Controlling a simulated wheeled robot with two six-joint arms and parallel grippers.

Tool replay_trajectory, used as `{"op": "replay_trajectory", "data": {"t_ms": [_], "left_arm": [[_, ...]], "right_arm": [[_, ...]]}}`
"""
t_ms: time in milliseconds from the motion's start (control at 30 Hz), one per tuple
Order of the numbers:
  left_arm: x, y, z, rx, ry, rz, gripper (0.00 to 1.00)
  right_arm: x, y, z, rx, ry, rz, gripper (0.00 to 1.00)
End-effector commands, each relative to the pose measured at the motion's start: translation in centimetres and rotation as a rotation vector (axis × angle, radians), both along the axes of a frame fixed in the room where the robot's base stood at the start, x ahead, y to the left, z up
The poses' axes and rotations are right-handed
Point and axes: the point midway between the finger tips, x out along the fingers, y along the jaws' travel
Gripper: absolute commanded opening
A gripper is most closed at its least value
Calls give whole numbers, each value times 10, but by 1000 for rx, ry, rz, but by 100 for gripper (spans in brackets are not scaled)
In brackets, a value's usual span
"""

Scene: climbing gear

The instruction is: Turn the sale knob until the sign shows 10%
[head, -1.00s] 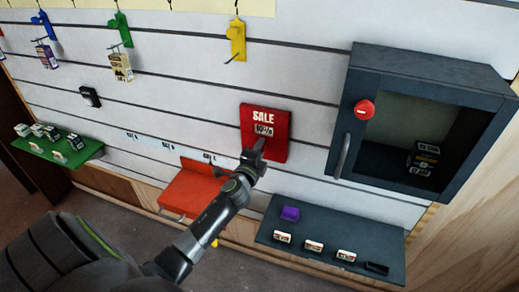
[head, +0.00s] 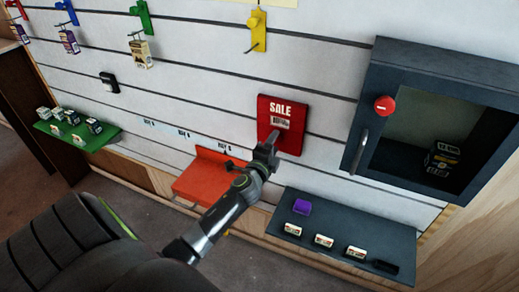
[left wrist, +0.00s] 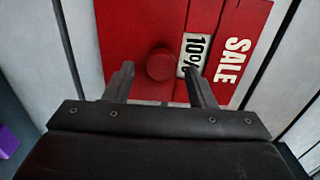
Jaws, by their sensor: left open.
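The red SALE sign (head: 268,112) hangs on the slatted wall, and its small white window (head: 281,123) is partly blurred in the head view. In the left wrist view the sign (left wrist: 120,30) appears turned sideways and its window (left wrist: 193,55) reads 10%. The round red sale knob (left wrist: 160,65) sits beside the window. My left gripper (left wrist: 160,82) is open, with one finger on each side of the knob in the picture. I see no clear contact with it. In the head view my left gripper (head: 268,148) covers the sign's lower part and hides the knob. My right gripper is out of view.
A dark cabinet (head: 415,62) with a red button (head: 384,105) and a handle stands right of the sign. Below are an orange shelf (head: 200,185) and a dark shelf (head: 345,225) with small boxes. A green shelf (head: 98,142) is at left.

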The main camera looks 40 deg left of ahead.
Motion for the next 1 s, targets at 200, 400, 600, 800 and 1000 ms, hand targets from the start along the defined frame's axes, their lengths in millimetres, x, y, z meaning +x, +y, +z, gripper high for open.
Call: {"op": "replay_trajectory", "data": {"t_ms": [200,400,600,800,1000], "left_arm": [[-47,-11,-1,-5,2,2,51],[-90,-22,-2,-4,2,2,51],[-127,-31,-2,-4,2,1,51],[-148,-36,-1,-3,2,1,51],[-153,-37,0,-2,1,0,51]], "right_arm": [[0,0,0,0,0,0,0],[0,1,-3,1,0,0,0],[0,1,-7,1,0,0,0],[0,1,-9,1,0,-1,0],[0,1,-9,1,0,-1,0]]}}
